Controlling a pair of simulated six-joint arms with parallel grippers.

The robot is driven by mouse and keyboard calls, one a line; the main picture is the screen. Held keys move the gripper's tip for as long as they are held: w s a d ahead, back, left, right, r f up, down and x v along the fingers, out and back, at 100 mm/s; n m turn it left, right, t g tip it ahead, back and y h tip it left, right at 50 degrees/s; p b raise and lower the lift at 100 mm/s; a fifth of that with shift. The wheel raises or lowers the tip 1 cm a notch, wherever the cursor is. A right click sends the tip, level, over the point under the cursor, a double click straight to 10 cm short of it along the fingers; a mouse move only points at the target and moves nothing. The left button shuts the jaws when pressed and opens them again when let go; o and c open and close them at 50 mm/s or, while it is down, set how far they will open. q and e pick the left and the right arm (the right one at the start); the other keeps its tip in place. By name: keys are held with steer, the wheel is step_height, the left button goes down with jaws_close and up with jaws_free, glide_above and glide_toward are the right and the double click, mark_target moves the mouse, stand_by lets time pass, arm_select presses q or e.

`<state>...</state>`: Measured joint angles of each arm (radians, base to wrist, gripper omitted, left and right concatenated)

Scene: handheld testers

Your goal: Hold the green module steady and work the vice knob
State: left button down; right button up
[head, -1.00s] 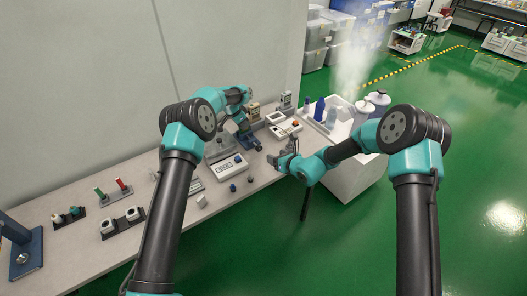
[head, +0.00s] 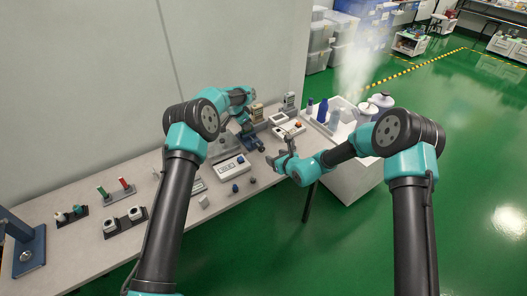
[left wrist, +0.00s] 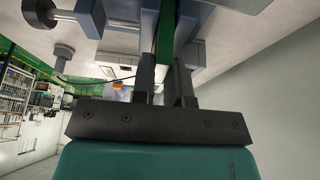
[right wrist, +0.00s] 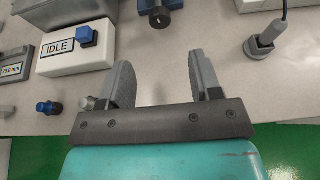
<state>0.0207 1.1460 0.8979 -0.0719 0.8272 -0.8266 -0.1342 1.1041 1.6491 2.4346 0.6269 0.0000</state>
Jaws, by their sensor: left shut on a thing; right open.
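The green module (left wrist: 165,38) shows as a narrow green strip in the left wrist view, upright between my left gripper's fingers. My left gripper (left wrist: 163,70) is shut on it, at the blue-grey vice (left wrist: 113,45). In the head view the vice (head: 250,139) stands below my left wrist, and the module cannot be made out there. A dark round knob (right wrist: 160,17) on a blue part shows at the top of the right wrist view. My right gripper (right wrist: 160,78) is open and empty, apart from that knob and nearer the table's front edge.
A white tester reading IDLE (right wrist: 75,48) with a blue button lies left of my right gripper. A grey plug (right wrist: 263,47) with a cable stands to its right. Small loose knobs (right wrist: 48,108) lie near the front edge. A white bin of bottles (head: 340,135) stands at the right.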

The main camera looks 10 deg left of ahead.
mark_target(263, 150)
steer(key=x, duration=1)
steer(key=shift+c, duration=0.3)
steer(key=c, duration=0.9)
steer(key=shift+m+y, duration=0.3)
steer(key=shift+m, duration=0.2)
steer(key=shift+m+g, duration=0.4)
steer(key=shift+m, duration=0.1)
steer(key=shift+y, duration=0.3)
